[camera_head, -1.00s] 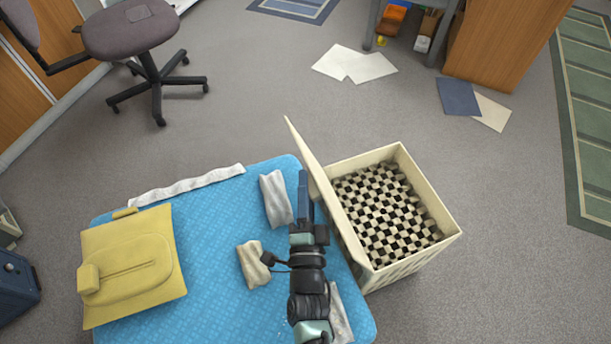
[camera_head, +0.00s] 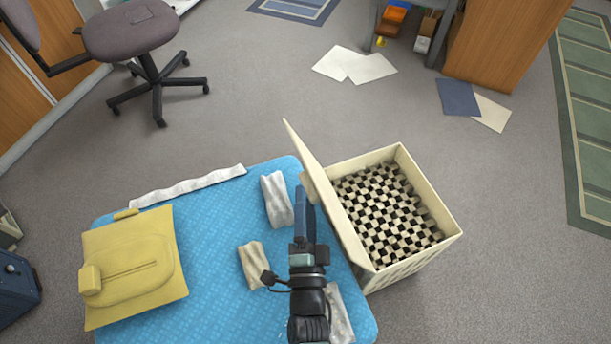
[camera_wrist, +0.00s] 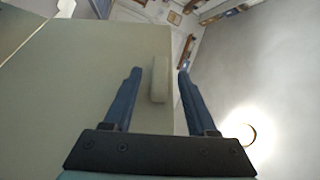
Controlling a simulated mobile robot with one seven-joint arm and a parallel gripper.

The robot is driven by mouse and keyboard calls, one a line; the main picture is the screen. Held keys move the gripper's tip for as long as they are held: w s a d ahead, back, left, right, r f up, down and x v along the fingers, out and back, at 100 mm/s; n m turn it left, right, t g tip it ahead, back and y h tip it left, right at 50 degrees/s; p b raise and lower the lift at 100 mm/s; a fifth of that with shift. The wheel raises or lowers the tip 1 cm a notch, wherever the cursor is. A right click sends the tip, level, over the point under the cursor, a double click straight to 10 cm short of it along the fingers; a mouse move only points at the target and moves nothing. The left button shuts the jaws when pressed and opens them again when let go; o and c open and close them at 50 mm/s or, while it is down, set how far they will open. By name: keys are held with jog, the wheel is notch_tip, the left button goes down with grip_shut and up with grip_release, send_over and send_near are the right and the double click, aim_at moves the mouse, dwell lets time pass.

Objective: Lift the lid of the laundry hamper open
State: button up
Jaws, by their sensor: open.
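The cream laundry hamper (camera_head: 418,262) stands right of the blue mat, its checkered inside showing. Its lid (camera_head: 330,205) is raised, standing steeply along the hamper's left side. My gripper (camera_head: 301,200) is on the left, outer side of the lid, with blue fingers pointing up the picture. In the wrist view, the lid (camera_wrist: 75,85) fills the left and middle, with a small pale tab (camera_wrist: 160,80) on it. My open gripper (camera_wrist: 160,90) has one finger on each side of that tab in the picture. I see no contact with it.
The blue mat (camera_head: 215,230) carries a yellow folded item (camera_head: 135,265) and several crumpled pale pieces. Papers (camera_head: 355,65) lie on the floor farther off. An office chair (camera_head: 130,30) stands at upper left. Floor is clear right of the hamper.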

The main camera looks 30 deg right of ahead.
jog(key=v, duration=0.9)
jog(key=shift+s+a+p, duration=0.15)
jog(key=shift+s+p, duration=0.15)
jog(key=shift+p, duration=0.1)
jog(key=shift+w, duration=0.1)
